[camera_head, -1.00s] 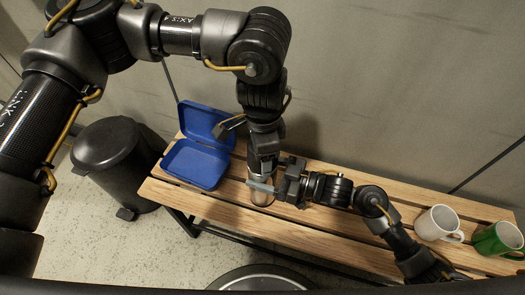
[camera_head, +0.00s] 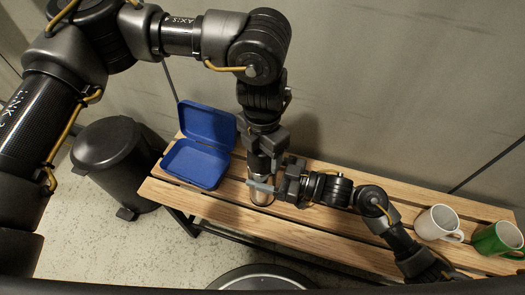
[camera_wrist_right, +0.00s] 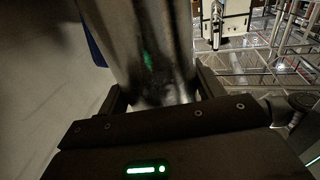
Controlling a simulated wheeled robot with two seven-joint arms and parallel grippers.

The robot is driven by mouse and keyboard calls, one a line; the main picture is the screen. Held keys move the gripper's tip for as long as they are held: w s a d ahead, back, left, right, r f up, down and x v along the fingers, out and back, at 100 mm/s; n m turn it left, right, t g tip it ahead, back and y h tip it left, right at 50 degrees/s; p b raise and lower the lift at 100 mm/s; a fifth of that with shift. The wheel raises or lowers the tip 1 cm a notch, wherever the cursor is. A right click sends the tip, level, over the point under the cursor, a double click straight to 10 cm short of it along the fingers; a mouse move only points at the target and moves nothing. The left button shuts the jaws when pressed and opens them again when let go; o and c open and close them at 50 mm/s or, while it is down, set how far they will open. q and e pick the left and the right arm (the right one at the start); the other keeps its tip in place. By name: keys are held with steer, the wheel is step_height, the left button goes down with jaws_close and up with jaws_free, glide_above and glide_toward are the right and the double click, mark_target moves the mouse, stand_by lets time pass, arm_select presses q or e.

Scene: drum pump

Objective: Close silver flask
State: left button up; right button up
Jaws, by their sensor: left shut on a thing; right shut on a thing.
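The silver flask (camera_head: 262,196) stands upright on the wooden bench, largely covered by my grippers. In the right wrist view its shiny metal body (camera_wrist_right: 150,45) fills the space between the fingers. My right gripper (camera_head: 262,186) comes in from the right and is shut around the flask's body. My left gripper (camera_head: 262,148) points down from above and is shut on the dark top part (camera_head: 259,165) of the flask. Whether that top is a seated lid cannot be made out, because the fingers and the arm hide the joint.
An open blue box (camera_head: 197,164) sits on the bench left of the flask. A white mug (camera_head: 437,224) and a green mug (camera_head: 497,240) stand at the bench's right end. A black bin (camera_head: 112,165) stands on the floor at left. The bench (camera_head: 330,232) is bare in front.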

arm_select(q)
steer(key=m, duration=2.1)
steer(key=o, duration=1.1)
steer(key=shift+r, duration=0.1)
steer(key=shift+r, duration=2.1)
steer(key=shift+c, duration=0.7)
